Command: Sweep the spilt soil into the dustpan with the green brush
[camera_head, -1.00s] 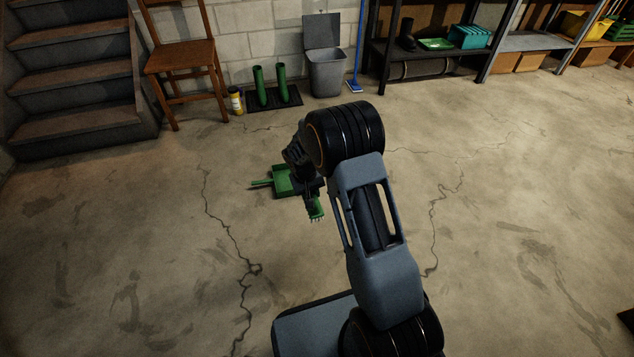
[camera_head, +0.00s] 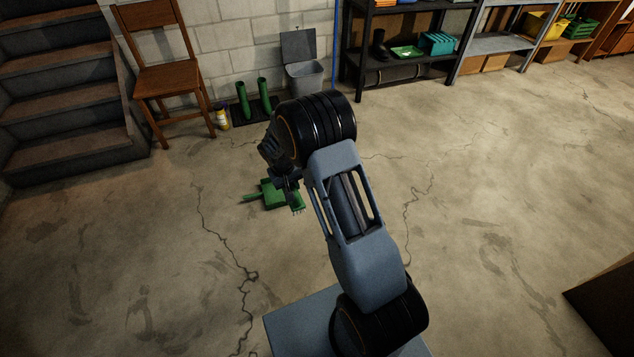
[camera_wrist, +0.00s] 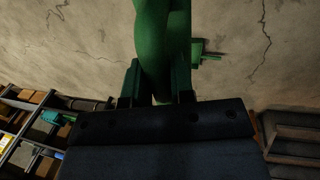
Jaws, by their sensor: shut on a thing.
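The green dustpan (camera_head: 270,193) lies on the concrete floor left of my arm, its handle pointing left. A small part of it also shows in the wrist view (camera_wrist: 197,50). My gripper (camera_head: 287,184) is over the dustpan's right side and hides part of it. It is shut on the green brush (camera_head: 297,206), whose bristles point down at the pan's right edge. I cannot tell whether they touch the floor or pan. In the wrist view the brush's thick green body (camera_wrist: 158,40) rises from between the fingers (camera_wrist: 157,85). I cannot make out any soil; my arm may hide it.
Green boots (camera_head: 253,97), a grey bin (camera_head: 304,76) and a wooden chair (camera_head: 166,80) stand by the back wall. Stairs (camera_head: 65,95) are at left, shelves (camera_head: 405,65) behind. A dark box-like thing (camera_head: 605,305) is at lower right. The floor around the dustpan is clear.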

